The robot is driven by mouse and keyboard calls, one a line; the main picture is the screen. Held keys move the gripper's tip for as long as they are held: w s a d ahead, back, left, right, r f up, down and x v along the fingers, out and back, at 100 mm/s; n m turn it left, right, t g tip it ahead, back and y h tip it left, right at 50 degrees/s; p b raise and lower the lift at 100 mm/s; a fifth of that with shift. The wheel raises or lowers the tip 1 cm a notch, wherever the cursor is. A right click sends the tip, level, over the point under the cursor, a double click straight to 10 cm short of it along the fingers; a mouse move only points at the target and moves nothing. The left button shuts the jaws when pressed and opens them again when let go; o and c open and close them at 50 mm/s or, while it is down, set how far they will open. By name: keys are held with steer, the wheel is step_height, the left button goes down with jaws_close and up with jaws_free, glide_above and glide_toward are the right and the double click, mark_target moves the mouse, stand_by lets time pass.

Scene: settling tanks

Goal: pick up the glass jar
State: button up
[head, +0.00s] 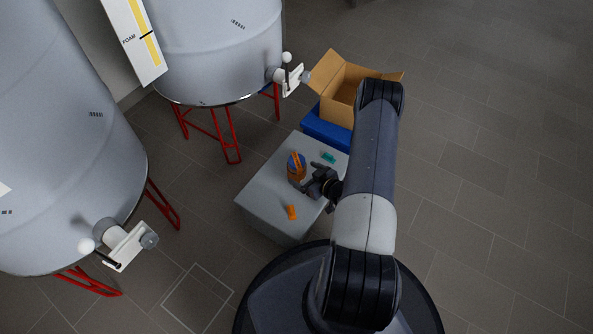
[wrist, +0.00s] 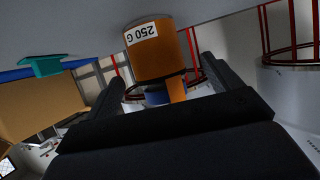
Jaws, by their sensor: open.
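The jar (head: 296,174) stands upright on the grey block, amber-brown with a blue top and an orange strip across it. In the wrist view the jar (wrist: 160,52) appears upside down, with a white label reading "250 G". My gripper (head: 311,183) is open, close beside the jar at its right in the head view. In the wrist view the two dark fingers of my gripper (wrist: 163,78) point towards the jar, one on each side of it. I cannot tell how far the jar is between them. The fingers and palm hide part of its top.
The grey block (head: 262,201) also bears a small orange item (head: 292,212) and a teal item (head: 328,157). Behind it an open cardboard box (head: 333,77) sits on a blue crate (head: 322,131). Large grey tanks (head: 215,45) on red legs stand left. Floor at right is clear.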

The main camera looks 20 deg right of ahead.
steer(key=x, duration=0.1)
steer(key=b+x, duration=0.1)
steer(key=x, duration=0.1)
steer(key=b+x, duration=0.1)
steer(key=x, duration=0.1)
steer(key=shift+w+r, duration=0.15)
steer(key=shift+r, duration=0.1)
steer(key=shift+c, duration=0.3)
steer(key=shift+d, duration=0.1)
steer(key=c, duration=1.3)
